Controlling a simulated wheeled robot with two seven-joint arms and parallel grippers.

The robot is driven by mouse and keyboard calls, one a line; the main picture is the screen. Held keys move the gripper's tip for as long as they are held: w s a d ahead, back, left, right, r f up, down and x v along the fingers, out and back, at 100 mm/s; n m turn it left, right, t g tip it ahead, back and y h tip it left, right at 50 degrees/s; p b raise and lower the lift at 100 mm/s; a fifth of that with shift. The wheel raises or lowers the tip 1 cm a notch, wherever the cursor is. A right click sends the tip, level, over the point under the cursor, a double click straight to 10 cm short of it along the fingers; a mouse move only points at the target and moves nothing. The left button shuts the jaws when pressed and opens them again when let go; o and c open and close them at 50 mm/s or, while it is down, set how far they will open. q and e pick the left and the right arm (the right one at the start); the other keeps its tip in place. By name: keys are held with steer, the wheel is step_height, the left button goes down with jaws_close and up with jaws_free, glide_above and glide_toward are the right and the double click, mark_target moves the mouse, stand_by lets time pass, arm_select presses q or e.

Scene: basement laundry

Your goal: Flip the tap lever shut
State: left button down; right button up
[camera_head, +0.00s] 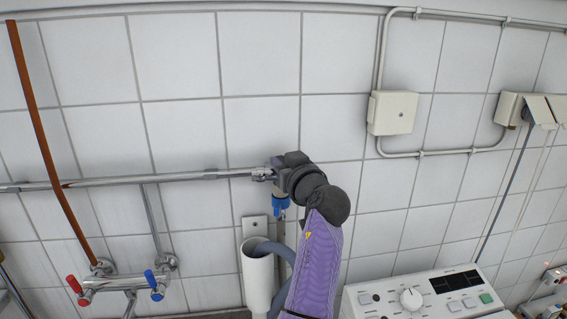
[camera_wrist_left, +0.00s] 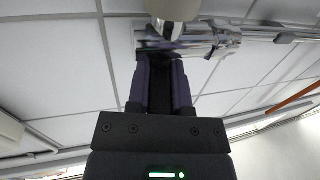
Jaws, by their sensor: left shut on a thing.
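The tap sits at the right end of the chrome pipe on the tiled wall; its metal body (camera_head: 262,174) shows just left of my gripper, with a blue collar (camera_head: 280,202) below. My left gripper (camera_head: 280,165) is at the tap, its arm coming up from below. In the left wrist view the purple fingers of my left gripper (camera_wrist_left: 162,58) are close together at the tap's chrome body (camera_wrist_left: 205,42). They are shut on the tap lever, which is mostly hidden between and behind them; its exact angle cannot be told. My right gripper is not in view.
The chrome pipe (camera_head: 120,181) runs left along the wall. A mixer with red and blue knobs (camera_head: 120,283) is at lower left. A white standpipe (camera_head: 257,280) with a grey hose stands below the tap. A washing machine panel (camera_head: 425,298) is at lower right.

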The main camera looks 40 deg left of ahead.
arm_select(q)
steer(key=m+t+h+p, duration=0.1)
steer(key=p, duration=0.1)
steer(key=m+t+h+p, duration=0.1)
steer(key=t+p, duration=0.1)
steer(key=shift+s+a+r+m, duration=0.1)
steer(key=shift+s+r+m, duration=0.1)
steer(key=shift+r+m, duration=0.15)
steer(key=shift+f+t+p, duration=0.15)
steer(key=shift+t+p, duration=0.35)
steer(key=shift+f+m+h, duration=0.2)
steer(key=shift+m+h, duration=0.05)
steer(key=shift+h, duration=0.05)
steer(key=c, duration=0.5)
jaws_free()
